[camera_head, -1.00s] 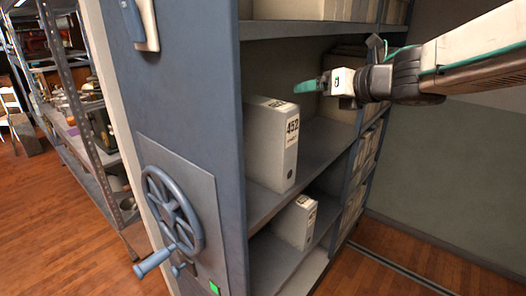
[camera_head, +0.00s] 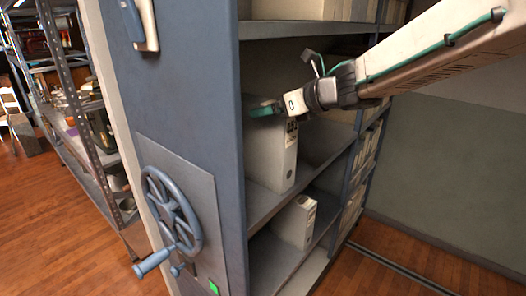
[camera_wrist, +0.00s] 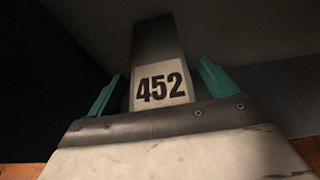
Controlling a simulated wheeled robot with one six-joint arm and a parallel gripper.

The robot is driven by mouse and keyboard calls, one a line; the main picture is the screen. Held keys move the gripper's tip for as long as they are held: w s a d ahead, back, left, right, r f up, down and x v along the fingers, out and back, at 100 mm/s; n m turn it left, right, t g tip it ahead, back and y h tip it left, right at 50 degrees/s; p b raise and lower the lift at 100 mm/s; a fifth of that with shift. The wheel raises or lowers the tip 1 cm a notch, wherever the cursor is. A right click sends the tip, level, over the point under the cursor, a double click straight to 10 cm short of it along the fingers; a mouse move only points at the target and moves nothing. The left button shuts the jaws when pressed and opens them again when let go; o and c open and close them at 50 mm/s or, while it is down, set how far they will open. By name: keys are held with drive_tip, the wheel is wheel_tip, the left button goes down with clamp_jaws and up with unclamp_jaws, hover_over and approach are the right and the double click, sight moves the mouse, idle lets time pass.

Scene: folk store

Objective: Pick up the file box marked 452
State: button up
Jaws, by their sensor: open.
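The white file box marked 452 (camera_head: 272,155) stands upright on the middle shelf, close to the blue end panel. In the wrist view the 452 label on the box (camera_wrist: 161,86) lies between the two green fingers of my gripper (camera_wrist: 160,90). The fingers are apart, one on each side of the box, with a small gap visible at each side. The lower part of the box is hidden in the wrist view.
Another white file box (camera_head: 297,221) stands on the shelf below. The blue end panel (camera_head: 190,110) with a handwheel (camera_head: 172,212) is just left of the box. A shelf board (camera_head: 300,30) runs above my gripper. The middle shelf is clear right of the box.

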drive_tip(key=c, duration=1.8)
drive_tip(key=shift+r, duration=0.15)
clamp_jaws()
drive_tip(key=shift+r, duration=0.2)
